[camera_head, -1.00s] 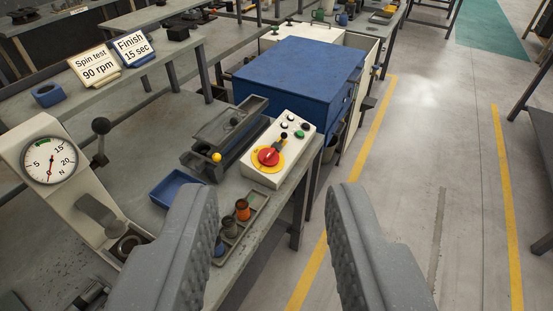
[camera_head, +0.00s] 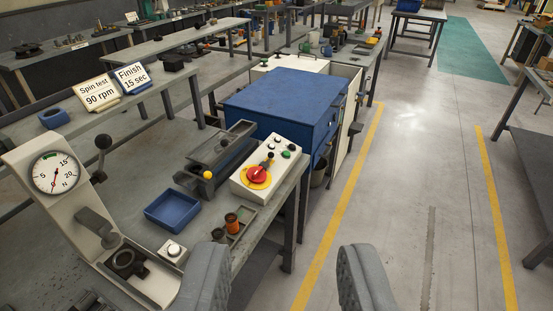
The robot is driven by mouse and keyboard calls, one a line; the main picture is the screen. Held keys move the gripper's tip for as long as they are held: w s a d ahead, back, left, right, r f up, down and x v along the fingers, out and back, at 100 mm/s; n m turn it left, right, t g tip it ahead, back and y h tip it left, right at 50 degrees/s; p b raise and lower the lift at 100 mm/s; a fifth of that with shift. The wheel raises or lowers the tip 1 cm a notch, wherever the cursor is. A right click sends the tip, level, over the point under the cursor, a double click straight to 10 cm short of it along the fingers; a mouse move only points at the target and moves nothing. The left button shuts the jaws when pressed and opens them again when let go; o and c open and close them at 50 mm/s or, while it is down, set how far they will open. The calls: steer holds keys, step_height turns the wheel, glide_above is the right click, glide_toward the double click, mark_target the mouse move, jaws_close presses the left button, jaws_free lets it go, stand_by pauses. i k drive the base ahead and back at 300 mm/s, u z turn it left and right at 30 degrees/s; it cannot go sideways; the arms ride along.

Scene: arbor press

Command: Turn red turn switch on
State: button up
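The red turn switch (camera_head: 258,174) sits on a yellow plate on a white control box (camera_head: 243,187). The box stands on the grey workbench's right edge. Small buttons and a black knobbed selector (camera_head: 268,161) are on the same box. My gripper (camera_head: 285,278) is open and empty at the bottom of the picture. Its two grey fingers are wide apart. The switch is farther off and a little left of the gap between them. The left finger covers part of the bench edge.
An arbor press (camera_head: 58,215) with a dial stands at left. A blue tray (camera_head: 172,208), a small parts tray (camera_head: 240,227) and a grey fixture with a yellow knob (camera_head: 208,174) are near the box. A blue cabinet (camera_head: 285,100) stands behind.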

mark_target(253, 175)
steer(key=z, duration=0.25)
steer(key=i, duration=1.35)
steer(key=u, duration=0.05)
